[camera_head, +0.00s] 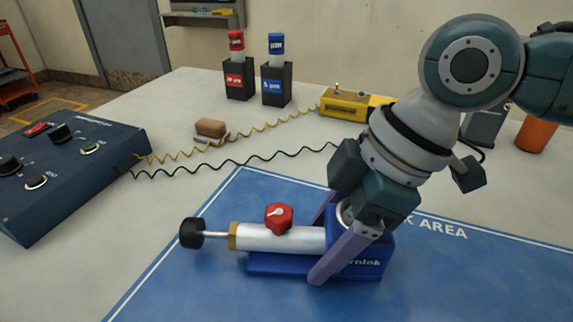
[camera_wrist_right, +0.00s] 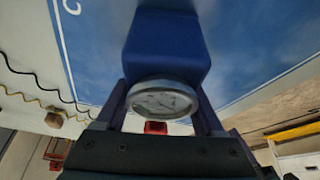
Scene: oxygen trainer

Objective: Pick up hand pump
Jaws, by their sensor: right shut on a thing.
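The hand pump (camera_head: 285,240) lies on the blue work mat, with a white barrel, a brass collar, a black knob at its left end, a red valve knob on top and a blue body and base. My right gripper (camera_head: 320,246) reaches down from the upper right, with its fingers on the near and far sides of the blue body, shut on it. In the right wrist view the blue body (camera_wrist_right: 166,45) and a round gauge (camera_wrist_right: 163,98) sit between the two fingers. The wrist hides part of the gauge end in the head view. My left gripper is out of view.
Red and blue bottles (camera_head: 275,45) stand in black holders behind. A sponge-like brown block (camera_head: 211,127) and an orange cylinder (camera_head: 536,133) are also there. The mat (camera_head: 450,285) is clear at right.

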